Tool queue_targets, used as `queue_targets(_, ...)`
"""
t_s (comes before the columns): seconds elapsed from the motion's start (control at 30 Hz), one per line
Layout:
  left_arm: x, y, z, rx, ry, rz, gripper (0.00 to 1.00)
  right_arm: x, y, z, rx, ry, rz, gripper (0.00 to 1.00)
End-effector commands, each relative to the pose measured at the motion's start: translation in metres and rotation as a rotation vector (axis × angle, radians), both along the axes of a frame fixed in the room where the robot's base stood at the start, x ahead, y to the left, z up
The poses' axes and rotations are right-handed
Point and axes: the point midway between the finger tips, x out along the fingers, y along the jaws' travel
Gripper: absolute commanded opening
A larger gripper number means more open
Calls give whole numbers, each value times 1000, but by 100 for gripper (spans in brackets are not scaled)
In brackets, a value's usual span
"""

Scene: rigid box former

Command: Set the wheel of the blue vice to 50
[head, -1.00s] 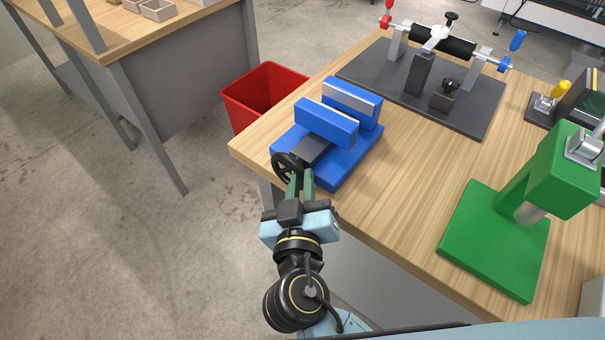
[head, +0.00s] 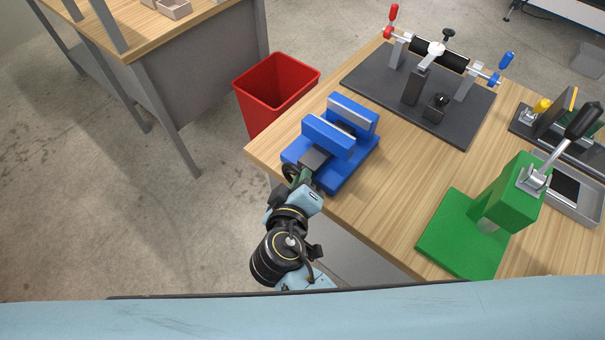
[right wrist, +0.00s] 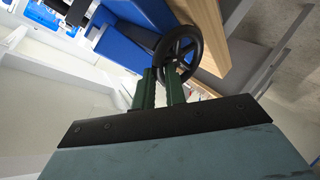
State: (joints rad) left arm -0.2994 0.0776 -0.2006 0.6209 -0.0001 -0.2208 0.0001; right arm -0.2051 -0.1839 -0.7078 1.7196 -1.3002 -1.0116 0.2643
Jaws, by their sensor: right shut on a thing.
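The blue vice (head: 350,167) stands at the near left corner of the wooden table, its two jaws apart. Its black handwheel (head: 289,172) is on the near side, partly hidden by my gripper. In the right wrist view the spoked wheel (right wrist: 179,52) sits at the tips of my green fingers. My right gripper (head: 301,181) is shut on the wheel's rim; it also shows in the right wrist view (right wrist: 163,80). No scale number can be read. My left gripper is not in view.
A green press (head: 470,225) stands to the right of the vice. A black fixture with a roller (head: 437,85) is behind it. A red bin (head: 275,90) stands on the floor to the left. Bare wooden tabletop (head: 400,175) lies between vice and press.

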Motion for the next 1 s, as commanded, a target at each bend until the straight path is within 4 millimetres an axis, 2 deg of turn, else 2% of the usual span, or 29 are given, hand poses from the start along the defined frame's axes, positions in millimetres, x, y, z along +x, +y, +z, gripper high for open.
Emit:
queue_targets(0.53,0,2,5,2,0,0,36,2,1,2,-21,14,0,0)
queue_targets(0.57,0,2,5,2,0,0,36,2,1,2,-21,14,0,14)
queue_targets(0.7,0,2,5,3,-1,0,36,2,1,2,-21,15,0,32)
queue_targets(1.0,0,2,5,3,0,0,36,1,1,1,-20,17,0,34)
